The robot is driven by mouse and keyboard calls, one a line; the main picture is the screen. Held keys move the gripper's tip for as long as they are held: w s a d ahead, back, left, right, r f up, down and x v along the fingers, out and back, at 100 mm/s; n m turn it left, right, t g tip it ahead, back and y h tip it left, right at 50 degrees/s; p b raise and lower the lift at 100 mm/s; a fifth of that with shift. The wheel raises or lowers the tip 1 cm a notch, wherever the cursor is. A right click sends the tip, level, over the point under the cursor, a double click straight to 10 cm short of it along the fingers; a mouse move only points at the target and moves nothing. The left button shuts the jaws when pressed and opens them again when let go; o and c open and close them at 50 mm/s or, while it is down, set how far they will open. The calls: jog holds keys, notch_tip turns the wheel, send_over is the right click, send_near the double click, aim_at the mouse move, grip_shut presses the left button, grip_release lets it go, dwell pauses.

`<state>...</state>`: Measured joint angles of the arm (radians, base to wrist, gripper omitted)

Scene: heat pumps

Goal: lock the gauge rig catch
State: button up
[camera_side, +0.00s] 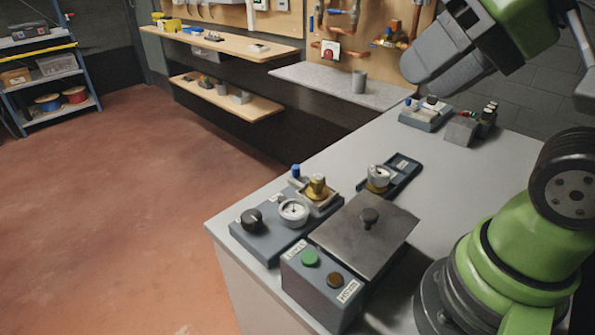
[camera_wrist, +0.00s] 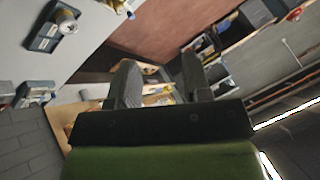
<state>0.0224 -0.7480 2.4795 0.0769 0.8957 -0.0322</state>
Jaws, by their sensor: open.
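The gauge rig (camera_side: 270,232) seems to be the blue-grey block on the near bench, with a black knob, a round white dial (camera_side: 293,211), a brass knob and a blue-capped post. I cannot make out which part is its catch or how that stands. My gripper (camera_side: 435,75) is high over the back of the bench in the side view, well apart from the rig. In the wrist view its two dark fingers (camera_wrist: 160,78) stand apart with nothing held between them. Part of a brass fitting shows at the top edge there.
A box with green and brown buttons (camera_side: 326,287) and a metal lid with a black knob (camera_side: 364,236) stand in front. A dark tray (camera_side: 403,172) bears another gauge. Small fixtures (camera_side: 425,117) sit at the back.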

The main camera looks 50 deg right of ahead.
jog(key=w+r+m+t+y, duration=0.2)
jog(key=w+r+t, duration=0.15)
jog(key=r, duration=0.45)
jog(key=w+r+m+t+y, duration=0.2)
jog(key=r+t, duration=0.2)
jog(key=r, duration=0.4)
jog(key=n+g+h, duration=0.5)
jog(key=g+h, duration=0.1)
jog(key=g, duration=0.9)
send_over(296, 167)
notch_tip(296, 167, down, 32)
notch_tip(296, 167, down, 10)
jog(key=shift+f, duration=0.25)
